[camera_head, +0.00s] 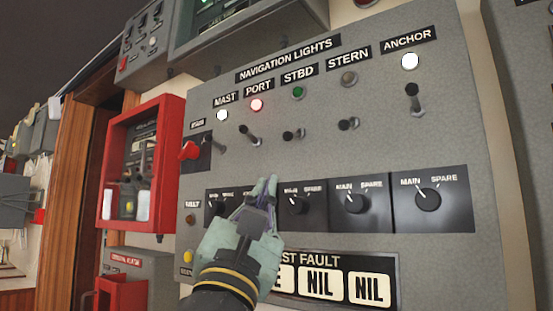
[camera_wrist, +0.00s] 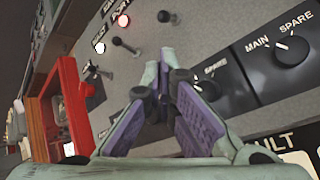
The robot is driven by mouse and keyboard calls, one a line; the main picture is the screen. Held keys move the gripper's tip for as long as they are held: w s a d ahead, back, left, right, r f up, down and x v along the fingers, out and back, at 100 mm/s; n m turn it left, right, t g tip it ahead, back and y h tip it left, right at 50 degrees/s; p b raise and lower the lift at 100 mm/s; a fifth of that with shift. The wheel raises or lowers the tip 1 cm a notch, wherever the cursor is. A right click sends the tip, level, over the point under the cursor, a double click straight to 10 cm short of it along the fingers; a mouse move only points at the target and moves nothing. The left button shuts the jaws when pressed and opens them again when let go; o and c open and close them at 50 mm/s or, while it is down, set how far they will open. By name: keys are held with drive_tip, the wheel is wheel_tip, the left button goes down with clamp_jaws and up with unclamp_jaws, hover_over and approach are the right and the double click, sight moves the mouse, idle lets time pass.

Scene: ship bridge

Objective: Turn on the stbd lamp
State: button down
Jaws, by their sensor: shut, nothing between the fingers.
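The STBD lamp (camera_head: 298,91) is a small dark green light under its label on the grey navigation lights panel. The STBD toggle switch (camera_head: 293,135) sits below it, with a dark knob. My gripper (camera_head: 267,184) is shut and empty. Its fingertips point up, below and slightly left of the STBD toggle and apart from it, in front of the rotary knob row. In the wrist view the closed fingers (camera_wrist: 160,72) point toward the panel, with a dark toggle knob (camera_wrist: 165,17) beyond them, probably the STBD one.
The lit white MAST lamp (camera_head: 222,115) and lit red PORT lamp (camera_head: 257,104) are left of STBD. The STERN lamp (camera_head: 349,77) is dim; the ANCHOR lamp (camera_head: 409,61) is lit white. The PORT toggle (camera_head: 251,136) and STERN toggle (camera_head: 348,124) flank the STBD one. A red box (camera_head: 113,170) stands left.

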sight(294, 135)
drive_tip(key=shift+p+x, duration=1.9)
drive_tip(key=shift+x, duration=3.1)
drive_tip(key=shift+s+a+r+p, duration=0.3)
drive_tip(key=shift+s+r, duration=0.15)
drive_tip(key=shift+r, duration=0.1)
drive_tip(key=shift+s+a+r+p, duration=0.2)
drive_tip(key=shift+s+r+p, duration=0.15)
drive_tip(key=shift+r, duration=0.25)
drive_tip(key=shift+f, duration=0.1)
